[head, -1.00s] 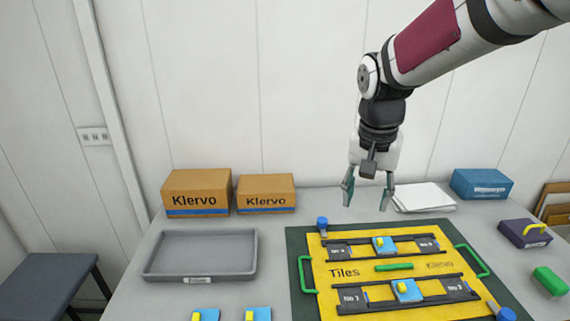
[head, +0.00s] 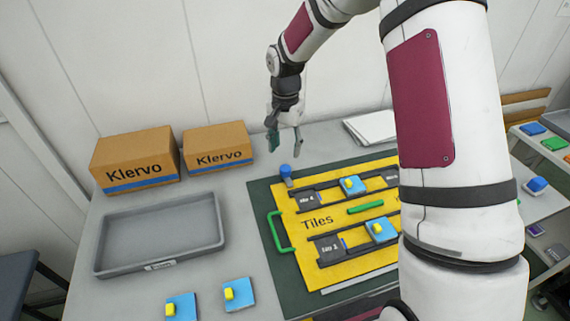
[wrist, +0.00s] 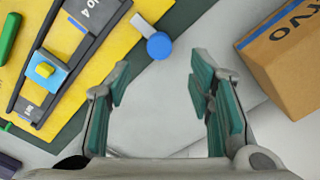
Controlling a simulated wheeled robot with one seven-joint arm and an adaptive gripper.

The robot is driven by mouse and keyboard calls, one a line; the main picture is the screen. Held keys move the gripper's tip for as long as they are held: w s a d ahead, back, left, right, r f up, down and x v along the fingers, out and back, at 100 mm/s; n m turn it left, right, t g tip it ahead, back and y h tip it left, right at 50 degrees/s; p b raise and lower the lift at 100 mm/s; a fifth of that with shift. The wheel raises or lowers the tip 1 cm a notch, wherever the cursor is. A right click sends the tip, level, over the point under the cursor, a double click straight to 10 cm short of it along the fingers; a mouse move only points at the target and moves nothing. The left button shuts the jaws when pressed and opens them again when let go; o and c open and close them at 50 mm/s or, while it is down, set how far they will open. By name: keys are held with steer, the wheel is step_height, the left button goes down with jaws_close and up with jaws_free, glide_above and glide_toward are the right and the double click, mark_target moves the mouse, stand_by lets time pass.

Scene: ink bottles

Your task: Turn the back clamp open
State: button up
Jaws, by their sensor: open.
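The back clamp (head: 286,171) is a blue knob at the back left corner of the yellow Tiles board (head: 300,227). In the wrist view the clamp (wrist: 159,46) shows its round blue top, with a pale bar reaching toward the board's edge. My gripper (head: 284,146) is open and empty, above and slightly behind the clamp in the head view. In the wrist view the clamp lies just beyond the gap between the teal fingertips (wrist: 160,78), and nothing touches it. My arm hides the right part of the board.
Two Klervo boxes (head: 137,162) stand at the back left, one near my gripper in the wrist view (wrist: 285,60). A grey tray (head: 108,252) and blue tiles with yellow knobs (head: 239,293) lie left of the board. White paper (head: 369,127) lies at the back.

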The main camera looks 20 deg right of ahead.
mark_target(285, 168)
step_height(285, 168, down, 8)
steer(key=shift+r, duration=0.1)
stand_by(0.4)
jaws_close()
